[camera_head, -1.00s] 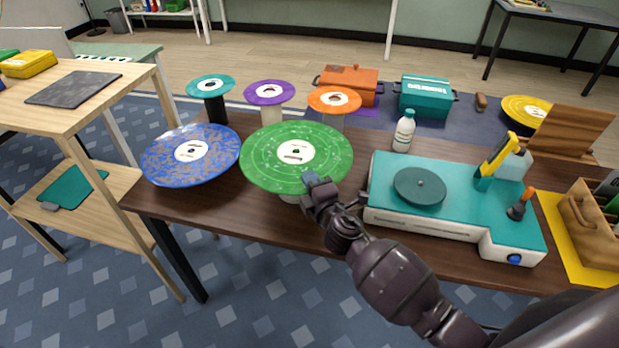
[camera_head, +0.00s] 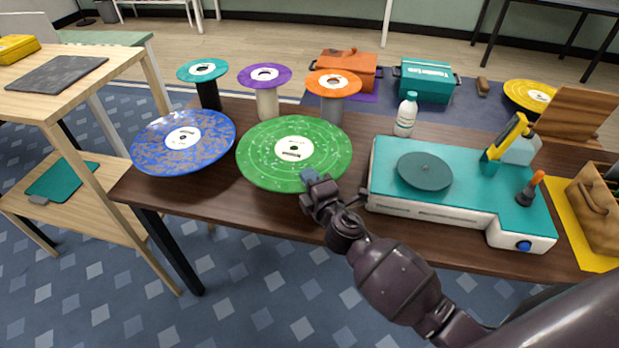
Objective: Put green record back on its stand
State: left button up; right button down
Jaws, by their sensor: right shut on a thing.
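The green record (camera_head: 265,165) with a white label lies about level over the front middle of the dark table. My right gripper (camera_head: 312,180) is shut on its near right rim. The record hides whatever is under it, so its stand does not show and I cannot tell whether the two touch. My left gripper is not in view.
A blue record (camera_head: 160,148) is close on the left. Teal (camera_head: 203,72), purple (camera_head: 264,76) and orange (camera_head: 333,85) discs stand on posts behind. A turquoise record player (camera_head: 465,190) and a white bottle (camera_head: 405,115) are on the right.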

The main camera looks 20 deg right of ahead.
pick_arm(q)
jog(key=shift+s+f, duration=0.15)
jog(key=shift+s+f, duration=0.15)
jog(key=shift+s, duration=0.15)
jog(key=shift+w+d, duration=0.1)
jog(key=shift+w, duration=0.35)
pick_arm(e)
jog(key=shift+f, duration=0.1)
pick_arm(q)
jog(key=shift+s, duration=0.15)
pick_arm(e)
jog(key=shift+f, duration=0.1)
jog(key=shift+f, duration=0.1)
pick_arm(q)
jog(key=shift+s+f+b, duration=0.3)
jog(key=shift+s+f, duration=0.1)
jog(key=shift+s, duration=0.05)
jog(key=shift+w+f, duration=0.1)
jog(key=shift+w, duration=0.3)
pick_arm(e)
jog(key=shift+f, duration=0.25)
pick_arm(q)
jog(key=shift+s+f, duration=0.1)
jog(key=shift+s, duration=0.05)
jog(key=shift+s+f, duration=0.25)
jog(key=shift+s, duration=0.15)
pick_arm(e)
jog(key=shift+f, duration=0.1)
